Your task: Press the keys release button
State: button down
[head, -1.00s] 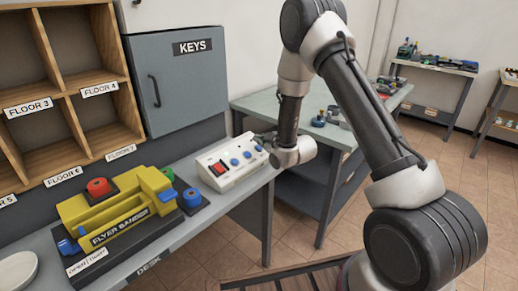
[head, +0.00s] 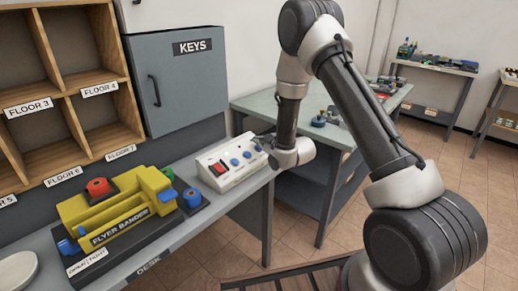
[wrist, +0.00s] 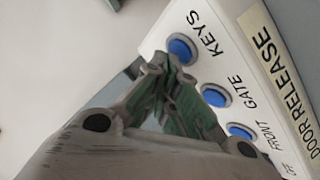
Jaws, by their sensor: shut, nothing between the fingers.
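The white door release box (head: 240,176) sits on the desk with a red switch and blue buttons on its sloped top. In the wrist view, the blue button (wrist: 182,48) beside the KEYS label is nearest my fingertips. My gripper (wrist: 163,68) is shut and empty, its tips just beside the lower left of that button. I cannot tell whether they touch it. In the head view, my gripper (head: 264,138) is at the box's far right end, small and partly hidden by my wrist. Blue buttons by GATE (wrist: 216,96) and FRONT (wrist: 240,131) lie lower along the panel.
A yellow flyer bander (head: 120,212) stands on the desk left of the box. A grey KEYS cabinet (head: 180,80) hangs on the wall above, beside wooden mail slots (head: 55,143). A green-topped table (head: 270,104) with small items stands behind my arm.

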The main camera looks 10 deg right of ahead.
jog(key=shift+w+a+f, duration=0.1)
jog(key=shift+f, duration=0.2)
dwell(0.7)
jog(key=shift+r, duration=0.15)
jog(key=shift+s+d+r, duration=0.2)
jog(key=shift+s+r, duration=0.1)
jog(key=shift+r, duration=0.25)
jog(key=r, duration=0.1)
jog(key=s+d+r, duration=0.1)
jog(key=r, duration=0.2)
jog(key=shift+s+d+r, duration=0.15)
jog(key=shift+s+r, duration=0.1)
jog(key=shift+s, duration=0.15)
jog(key=shift+f, duration=0.1)
dwell(0.5)
